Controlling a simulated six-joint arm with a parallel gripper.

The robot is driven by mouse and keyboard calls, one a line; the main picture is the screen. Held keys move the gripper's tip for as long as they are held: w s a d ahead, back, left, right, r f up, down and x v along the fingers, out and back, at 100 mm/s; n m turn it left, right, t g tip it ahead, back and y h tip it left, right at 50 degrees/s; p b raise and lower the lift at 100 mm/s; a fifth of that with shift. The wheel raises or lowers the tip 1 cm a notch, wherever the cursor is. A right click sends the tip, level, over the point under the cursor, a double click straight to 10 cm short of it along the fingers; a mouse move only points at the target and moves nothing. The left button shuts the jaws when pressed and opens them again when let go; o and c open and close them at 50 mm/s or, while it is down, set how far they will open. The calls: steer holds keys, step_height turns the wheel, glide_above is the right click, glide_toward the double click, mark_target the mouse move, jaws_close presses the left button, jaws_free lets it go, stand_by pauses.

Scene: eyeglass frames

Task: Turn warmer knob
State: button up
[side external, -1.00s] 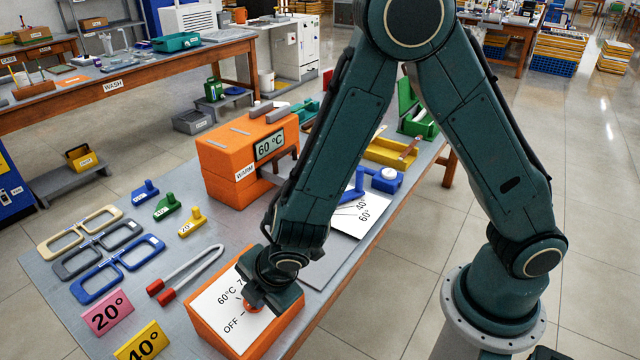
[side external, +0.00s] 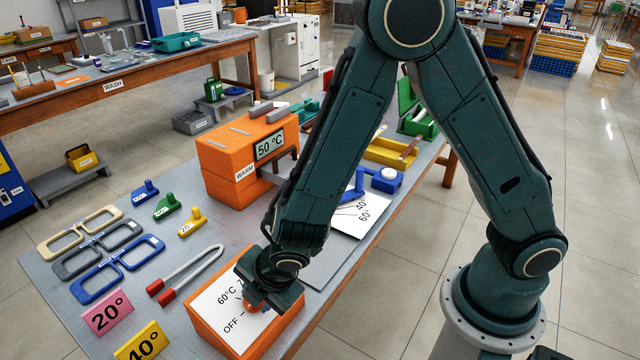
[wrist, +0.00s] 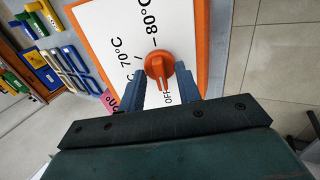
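The warmer knob is an orange round dial with a raised bar (wrist: 158,66), on a white dial plate (wrist: 110,25) atop an orange box (side external: 285,335). The plate reads OFF, 60°C, 70°C and 80°C; the bar's lower end is near OFF in the wrist view. My gripper (wrist: 161,84) is at the knob, one finger on each side, with gaps seen between the fingers and the bar. Whether a finger touches the round edge is unclear. In the side view the gripper (side external: 259,300) partly hides the knob. The orange warmer (side external: 225,160) displays 50 °C.
Pink 20° (side external: 107,312) and yellow 40° (side external: 142,342) signs stand left of the dial box. Red-tipped tongs (side external: 190,275) lie behind it. Three eyeglass frames (side external: 110,268) lie at the table's left. A grey plate (side external: 325,260) lies right of the box.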

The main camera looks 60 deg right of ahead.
steer(key=shift+r, duration=0.1)
steer(key=v, duration=1.3)
steer(key=shift+s+r, duration=0.15)
steer(key=shift+r, duration=0.1)
stand_by(0.5)
steer(key=s+d+r+m, duration=0.2)
steer(key=d+r+m, duration=0.7)
steer(key=d, duration=0.2)
steer(key=s+d+r+m, duration=0.5)
steer(key=s+d+m, duration=0.3)
steer(key=s+m, duration=0.1)
steer(key=shift+s, duration=0.75)
steer(key=shift+r, duration=0.1)
